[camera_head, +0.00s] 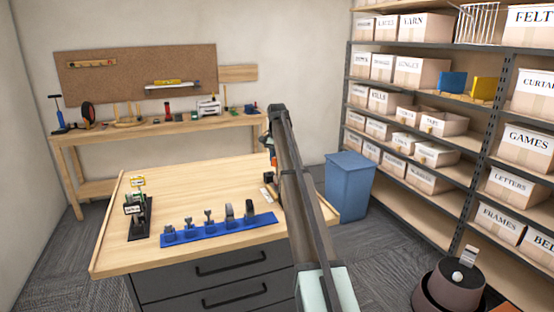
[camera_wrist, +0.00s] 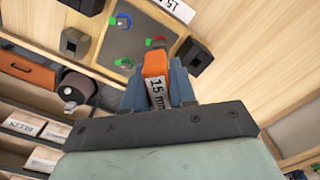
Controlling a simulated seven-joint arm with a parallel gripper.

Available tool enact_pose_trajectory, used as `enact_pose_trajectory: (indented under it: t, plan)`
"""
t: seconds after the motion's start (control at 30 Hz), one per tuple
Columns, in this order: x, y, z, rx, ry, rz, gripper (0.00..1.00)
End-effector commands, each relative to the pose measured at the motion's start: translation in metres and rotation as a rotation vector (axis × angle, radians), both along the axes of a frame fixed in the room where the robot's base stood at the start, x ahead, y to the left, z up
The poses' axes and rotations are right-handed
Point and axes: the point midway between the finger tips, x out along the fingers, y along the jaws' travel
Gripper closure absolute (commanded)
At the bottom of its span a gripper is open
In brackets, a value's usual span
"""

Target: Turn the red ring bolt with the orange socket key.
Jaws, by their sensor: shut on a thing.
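My gripper (camera_wrist: 158,78) is shut on the orange socket key (camera_wrist: 155,64), which has a white label reading 15 mm. The key's far end points at a grey plate (camera_wrist: 138,26) in the wrist view. A red ring bolt (camera_wrist: 159,41) shows on the plate just beyond the key, partly hidden by it. I cannot tell whether the key touches the bolt. A blue bolt (camera_wrist: 121,20) with green beside it and another green-marked one (camera_wrist: 123,62) are on the same plate. In the head view my arm hides most of the gripper and the plate.
On the wooden worktop (camera_head: 190,190), a blue rack (camera_head: 235,228) holds several grey pieces. A dark stand with labels (camera_head: 137,215) is at the left. A blue bin (camera_head: 348,185) and shelves of labelled boxes (camera_head: 425,72) stand right. The worktop's middle is clear.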

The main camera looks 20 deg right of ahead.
Motion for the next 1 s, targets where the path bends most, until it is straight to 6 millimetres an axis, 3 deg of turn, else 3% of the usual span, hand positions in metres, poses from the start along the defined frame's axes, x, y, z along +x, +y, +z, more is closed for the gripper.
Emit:
enact_pose_trajectory:
  t: [0.4,1.0]
  plan:
    - [0.000,0.000,-0.015,0.000,0.000,0.000,1.00]
    - [0.000,0.000,-0.014,-0.001,0.000,0.558,1.00]
